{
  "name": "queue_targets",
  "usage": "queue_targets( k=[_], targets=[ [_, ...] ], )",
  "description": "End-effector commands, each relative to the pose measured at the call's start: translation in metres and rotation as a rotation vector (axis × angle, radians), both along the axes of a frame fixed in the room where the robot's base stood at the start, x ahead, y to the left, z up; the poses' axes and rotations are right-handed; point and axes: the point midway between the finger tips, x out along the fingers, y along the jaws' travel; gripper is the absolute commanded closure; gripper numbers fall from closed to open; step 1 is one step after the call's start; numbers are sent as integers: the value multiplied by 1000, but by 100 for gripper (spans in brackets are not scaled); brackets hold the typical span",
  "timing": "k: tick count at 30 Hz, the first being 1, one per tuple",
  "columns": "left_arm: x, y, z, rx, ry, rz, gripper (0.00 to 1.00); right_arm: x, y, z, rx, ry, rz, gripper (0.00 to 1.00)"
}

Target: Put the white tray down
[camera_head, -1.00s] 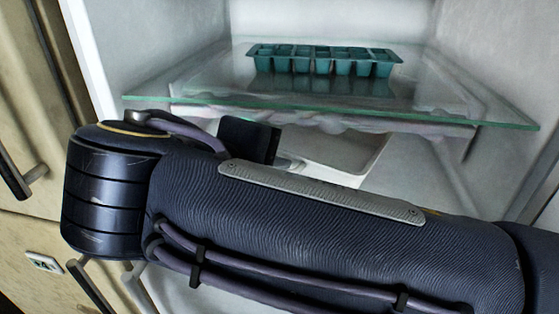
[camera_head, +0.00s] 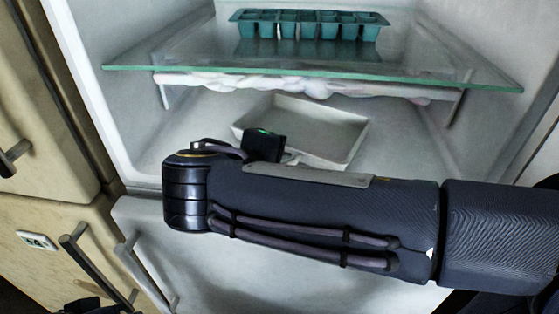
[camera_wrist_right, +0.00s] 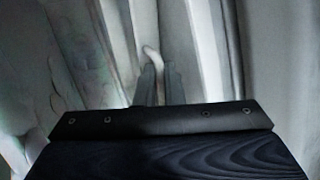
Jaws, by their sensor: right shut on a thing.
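The white tray (camera_head: 345,124) is a shallow rectangular dish inside the white cabinet, below the glass shelf. My right arm crosses in front and hides its near left side. My right gripper (camera_wrist_right: 158,88) is at the tray's near side, shut on its edge. In the right wrist view, the dark fingers stand close together around a pale curved edge. In the head view, the fingers are mostly hidden behind the wrist. I cannot tell whether the tray touches the floor below it. My left gripper is not clearly in view.
The glass shelf (camera_head: 200,72) spans above the tray and holds a teal ice-cube tray (camera_head: 310,27). Frosty white lumps (camera_head: 310,86) line its underside. White side walls flank the compartment. Beige cabinet doors with handles (camera_head: 95,270) stand at left.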

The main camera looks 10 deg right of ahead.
Motion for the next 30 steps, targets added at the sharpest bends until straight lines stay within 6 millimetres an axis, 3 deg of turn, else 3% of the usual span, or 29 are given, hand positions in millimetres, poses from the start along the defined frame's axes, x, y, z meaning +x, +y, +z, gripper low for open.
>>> queue_targets(
  k=[3,14,30],
  targets=[
    [0,0,0,0,0,0,100,0,0,0,0,2,0,83],
    [0,0,-1,0,0,0,100,-5,4,4,0,0,1,83],
    [0,0,-6,0,0,0,100,-74,56,53,0,0,2,83]
  ],
)
